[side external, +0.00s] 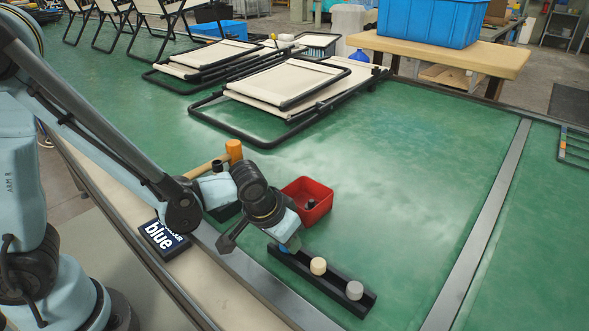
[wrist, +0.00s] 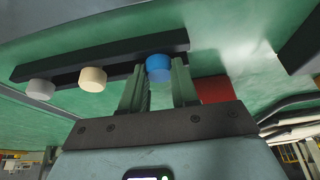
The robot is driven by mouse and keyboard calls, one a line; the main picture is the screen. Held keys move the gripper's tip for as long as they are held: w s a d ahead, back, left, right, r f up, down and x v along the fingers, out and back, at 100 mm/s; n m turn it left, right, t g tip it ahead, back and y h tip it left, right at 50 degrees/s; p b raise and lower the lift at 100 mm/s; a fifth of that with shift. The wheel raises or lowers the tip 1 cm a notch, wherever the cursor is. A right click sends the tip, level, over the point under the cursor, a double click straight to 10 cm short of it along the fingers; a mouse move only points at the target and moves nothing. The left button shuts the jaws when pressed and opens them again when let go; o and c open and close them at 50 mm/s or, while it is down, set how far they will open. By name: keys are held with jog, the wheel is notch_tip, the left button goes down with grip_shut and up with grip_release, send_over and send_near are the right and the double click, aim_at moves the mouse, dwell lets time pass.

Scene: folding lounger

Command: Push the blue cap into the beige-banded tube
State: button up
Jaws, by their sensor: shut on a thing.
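My gripper (wrist: 159,85) is shut on the blue cap (wrist: 158,67), with one finger on each side of it. The cap is at the end of the black rack (wrist: 110,55), in line with the other caps; I cannot tell whether it still touches the rack. In the side view my gripper (side external: 289,244) points down at the rack's far left end and mostly hides the blue cap (side external: 284,249). Folded loungers with black tube frames (side external: 285,85) lie farther back on the green table. I cannot pick out a beige band on any tube.
A beige cap (side external: 318,266) and a grey cap (side external: 354,290) stand in the rack. A red bin (side external: 309,200) with a dark item, an orange-headed mallet (side external: 234,151) and a sign reading "blue" (side external: 162,238) are nearby. The table right of the bin is clear.

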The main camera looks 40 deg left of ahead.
jog(key=shift+r, duration=2.5)
jog(key=a+r+n+y, duration=0.1)
jog(key=a+r+n, duration=0.2)
jog(key=a+r, duration=0.4)
jog(key=a+r+n+y, duration=0.1)
jog(key=a+r+n, duration=0.2)
jog(key=a+r, duration=0.4)
jog(key=a, duration=0.7)
jog(key=shift+w+a+r, duration=0.2)
jog(key=shift+w, duration=0.15)
jog(key=shift+g, duration=0.3)
jog(key=shift+f, duration=2.9)
